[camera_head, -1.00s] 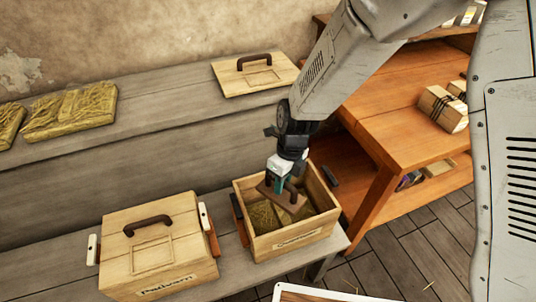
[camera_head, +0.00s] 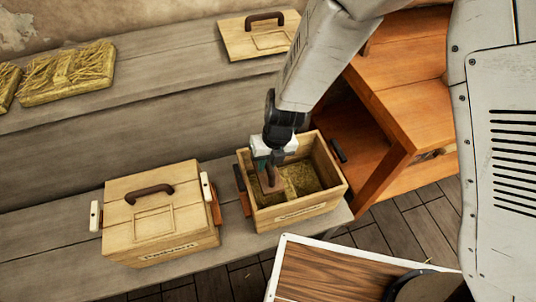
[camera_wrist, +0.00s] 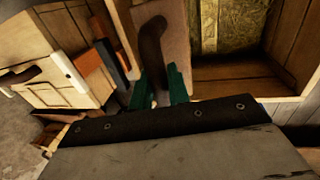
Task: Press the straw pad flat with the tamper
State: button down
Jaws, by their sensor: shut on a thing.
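My gripper (camera_head: 267,165) is shut on the tamper (camera_head: 271,182), a flat brown board with a dark handle, at the left part of the open wooden box. In the wrist view the green fingers (camera_wrist: 163,92) close on the handle of the tamper (camera_wrist: 172,48). The open box (camera_head: 319,203) has a paper label on its front. The straw pad (camera_head: 305,180) lies inside the box and shows to the right of the tamper; it also shows in the wrist view (camera_wrist: 228,28). The tamper hides part of it. I cannot tell whether the tamper touches the straw.
A lidded wooden box (camera_head: 160,222) with a brown handle stands left of the open box on the bench. A loose lid (camera_head: 260,42) and straw pads (camera_head: 68,75) lie on the rear ledge. An orange wooden shelf unit (camera_head: 405,75) stands at the right.

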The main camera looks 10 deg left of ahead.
notch_tip(320, 180, down, 15)
jog(key=shift+r, duration=0.15)
dwell(0.7)
jog(key=shift+f, duration=0.35)
dwell(1.8)
notch_tip(320, 180, up, 21)
dwell(1.2)
